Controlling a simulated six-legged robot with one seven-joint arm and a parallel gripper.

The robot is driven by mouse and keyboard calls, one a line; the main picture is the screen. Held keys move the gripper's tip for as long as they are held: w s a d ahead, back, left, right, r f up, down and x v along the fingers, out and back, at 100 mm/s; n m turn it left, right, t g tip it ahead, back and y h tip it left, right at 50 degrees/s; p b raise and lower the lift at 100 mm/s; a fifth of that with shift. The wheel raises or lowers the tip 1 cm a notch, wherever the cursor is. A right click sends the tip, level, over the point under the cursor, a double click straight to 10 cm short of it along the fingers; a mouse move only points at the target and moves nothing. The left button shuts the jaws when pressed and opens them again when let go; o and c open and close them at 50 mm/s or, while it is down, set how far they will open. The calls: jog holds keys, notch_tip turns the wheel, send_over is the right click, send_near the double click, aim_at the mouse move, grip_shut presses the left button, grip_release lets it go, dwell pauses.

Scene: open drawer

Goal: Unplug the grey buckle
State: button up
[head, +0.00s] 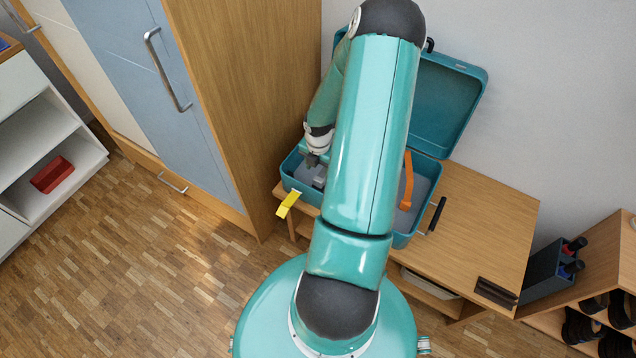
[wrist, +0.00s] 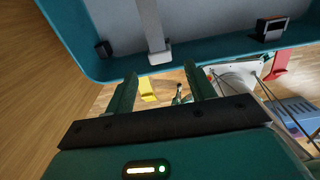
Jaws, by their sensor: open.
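The open teal case (head: 404,240) lies on the wooden table, its lid (head: 440,105) raised toward the wall. My gripper (head: 313,160) is over the left part of the case; my arm hides much of the middle. In the wrist view the two teal fingers of my gripper (wrist: 160,88) are apart with nothing gripped between them. A grey strap with a pale buckle-like end (wrist: 160,55) lies against the case's grey inside, just beyond the fingertips and apart from them. Whether it is plugged in cannot be told.
A yellow latch (head: 288,204) sticks out at the case's left front; an orange strap (head: 407,180) stands inside at right. A wooden cabinet (head: 245,90) is close on the left. The table's right part (head: 490,215) is mostly clear.

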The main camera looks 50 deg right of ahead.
aim_at(318, 179)
jog(key=shift+f, duration=3.55)
jog(key=shift+c, duration=0.2)
grip_shut()
jog(key=shift+r, duration=0.15)
jog(key=shift+r, duration=2.85)
